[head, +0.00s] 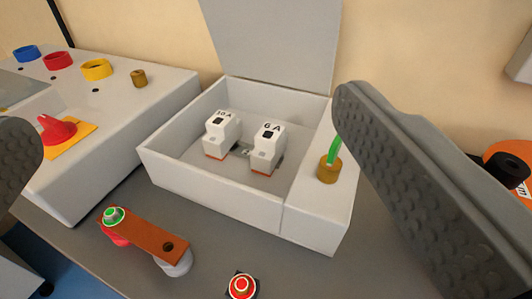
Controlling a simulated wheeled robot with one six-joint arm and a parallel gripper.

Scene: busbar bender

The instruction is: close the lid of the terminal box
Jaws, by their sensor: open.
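The white terminal box (215,190) stands on the grey bench with its top open. Its lid (275,40) is raised upright at the back edge, and its top runs out of view. Inside the box are two white breakers, one marked 10 A (221,134) and one marked 6 A (266,146). A brass terminal (329,170) with a green wire sits on the box's right ledge. My gripper (190,118) is open and empty, its dark fingers wide apart at the left and right of the view. The right finger hides part of the box's right side.
A white console (110,125) with coloured rings and a red knob stands at left. A copper bar (146,236) and a red button (241,286) are in front of the box. An orange and black object (508,170) lies at far right.

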